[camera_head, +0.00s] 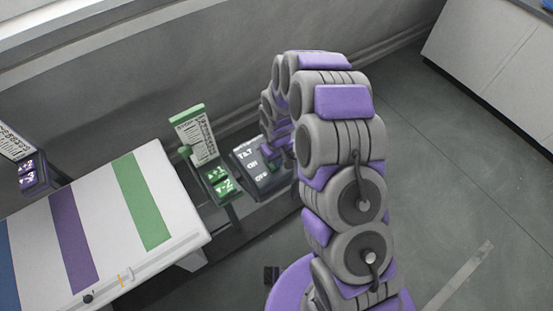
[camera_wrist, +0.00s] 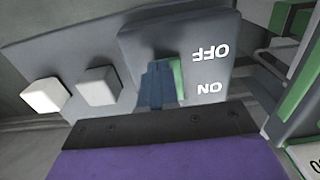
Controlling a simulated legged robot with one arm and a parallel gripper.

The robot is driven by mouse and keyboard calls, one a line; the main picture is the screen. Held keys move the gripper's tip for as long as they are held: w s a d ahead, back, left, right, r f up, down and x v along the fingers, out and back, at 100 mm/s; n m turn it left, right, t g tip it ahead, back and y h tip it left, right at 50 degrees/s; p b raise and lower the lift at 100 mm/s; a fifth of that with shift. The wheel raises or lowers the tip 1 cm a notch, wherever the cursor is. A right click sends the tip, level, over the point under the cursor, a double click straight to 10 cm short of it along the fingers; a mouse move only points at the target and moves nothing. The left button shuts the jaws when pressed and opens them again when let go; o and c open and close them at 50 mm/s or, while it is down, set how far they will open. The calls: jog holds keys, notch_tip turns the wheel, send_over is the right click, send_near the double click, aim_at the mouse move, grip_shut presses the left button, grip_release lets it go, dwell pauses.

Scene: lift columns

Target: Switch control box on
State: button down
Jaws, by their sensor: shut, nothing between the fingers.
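The control box (camera_head: 258,172) is dark grey, with TILT, ON and OFF labels in the head view. My arm partly covers its right side. In the wrist view the box face (camera_wrist: 135,55) fills the upper part, with OFF and ON upside down. A switch with a green side (camera_wrist: 178,78) sits beside these labels, and a blue-grey upright piece stands against it. Whether that piece belongs to the switch is unclear. My gripper (camera_wrist: 155,118) is shut and empty, close in front of the switch; contact cannot be told. My arm hides it in the head view.
Two pale buttons (camera_wrist: 98,86) sit left of the switch. A green-framed panel (camera_head: 216,180) marked +1 and +2 stands left of the box. A striped white table (camera_head: 192,218) is at the left. Open floor (camera_head: 455,190) lies to the right, with a cabinet (camera_head: 500,55) beyond.

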jog(key=shift+r+p, duration=0.3)
jog(key=shift+r, duration=0.45)
jog(key=shift+s+r, duration=0.1)
jog(key=shift+r, duration=0.4)
notch_tip(320, 180, up, 13)
jog(key=s+d+p, duration=0.1)
jog(key=s+p, duration=0.1)
jog(key=p, duration=0.1)
jog(key=shift+d+f, duration=0.2)
jog(key=shift+d, duration=0.05)
